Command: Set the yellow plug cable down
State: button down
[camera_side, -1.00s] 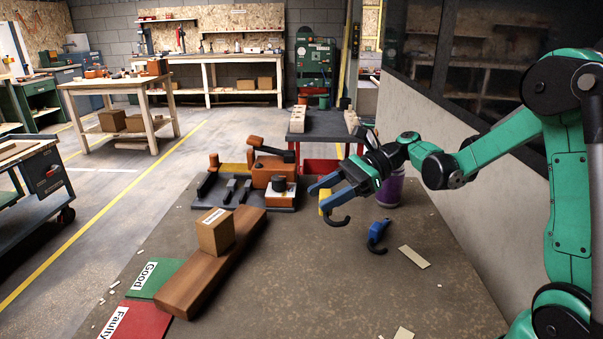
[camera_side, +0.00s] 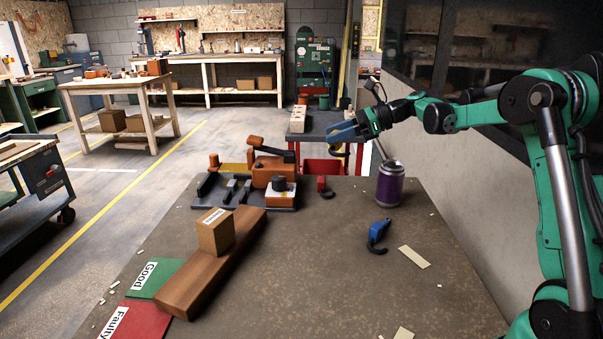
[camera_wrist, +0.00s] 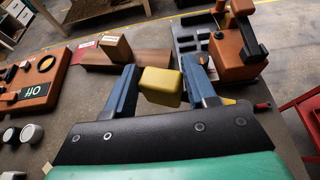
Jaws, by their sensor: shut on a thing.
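My gripper (camera_side: 343,133) is raised above the far edge of the table in the side view. It is shut on the yellow plug cable (camera_wrist: 162,87), whose yellow block sits between the two blue fingers in the wrist view. In the side view the fingers hide most of the yellow body, and a dark curved piece hangs below them. A blue plug cable (camera_side: 378,232) lies on the table to the right. A red plug cable (camera_side: 322,184) stands near the back; its red end also shows in the wrist view (camera_wrist: 263,105).
A purple can (camera_side: 390,184) stands at the back right. A dark rack with an orange fixture (camera_side: 268,172) is at the back left. A cardboard box (camera_side: 215,232) sits on a wooden beam (camera_side: 190,290) by green and red mats. The table's middle is mostly clear.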

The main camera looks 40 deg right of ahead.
aim_at(332, 222)
notch_tip(332, 222, down, 19)
jog(key=shift+r, duration=0.2)
jog(key=shift+f, duration=0.1)
jog(key=shift+c, duration=1.4)
grip_release()
